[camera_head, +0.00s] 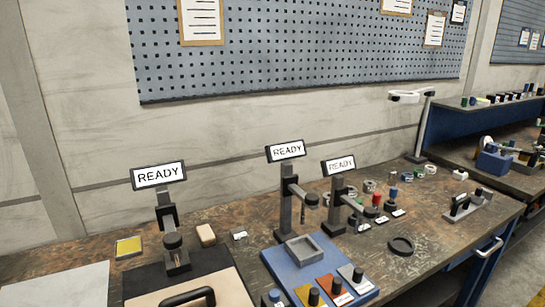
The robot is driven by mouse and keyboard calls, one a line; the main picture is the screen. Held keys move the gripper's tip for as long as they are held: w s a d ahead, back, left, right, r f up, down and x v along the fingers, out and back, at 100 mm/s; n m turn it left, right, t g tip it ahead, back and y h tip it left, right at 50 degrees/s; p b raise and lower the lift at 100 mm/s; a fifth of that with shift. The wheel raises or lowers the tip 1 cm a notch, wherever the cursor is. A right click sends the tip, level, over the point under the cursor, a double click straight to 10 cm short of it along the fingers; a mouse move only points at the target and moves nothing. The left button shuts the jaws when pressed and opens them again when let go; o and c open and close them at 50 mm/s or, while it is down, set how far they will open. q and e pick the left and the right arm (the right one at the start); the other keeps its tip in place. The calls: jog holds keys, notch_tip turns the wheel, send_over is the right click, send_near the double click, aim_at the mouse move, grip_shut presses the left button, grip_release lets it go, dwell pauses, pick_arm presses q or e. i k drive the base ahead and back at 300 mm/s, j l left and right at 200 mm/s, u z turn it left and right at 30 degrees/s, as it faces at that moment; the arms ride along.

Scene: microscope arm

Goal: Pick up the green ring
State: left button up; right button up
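A small green ring-like item (418,172) lies among a cluster of small parts toward the back right of the workbench. It is small in this view, so its exact shape is hard to tell. Pale rings (369,187) lie to its left, and another pale ring (430,169) lies just to its right. Neither of my grippers is in view.
Stands with READY signs (158,176) rise from the bench. A blue board (278,262) carries a grey tray (304,249) and several dark knobs. A lamp (426,120) stands at the back right.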

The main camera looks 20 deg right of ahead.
aim_at(419, 173)
jog(key=l, duration=0.4)
jog(key=i+l+z, duration=0.15)
jog(key=l, duration=0.65)
jog(key=i+l+z, duration=0.15)
jog(key=l, duration=0.25)
jog(key=i+l, duration=0.1)
jog(key=l, duration=0.3)
jog(key=l+z, duration=0.1)
jog(key=l, duration=0.25)
jog(key=i+l+z, duration=0.1)
jog(key=l, duration=0.3)
jog(key=i+l, duration=0.2)
jog(key=l, duration=0.15)
jog(key=i+l+z, duration=0.1)
jog(key=i+l, duration=0.2)
jog(key=l, duration=0.2)
jog(key=i+l+z, duration=0.1)
jog(key=i+l, duration=0.2)
jog(key=l, duration=0.2)
jog(key=l+u, duration=0.5)
jog(key=l, duration=0.55)
jog(key=k, duration=0.05)
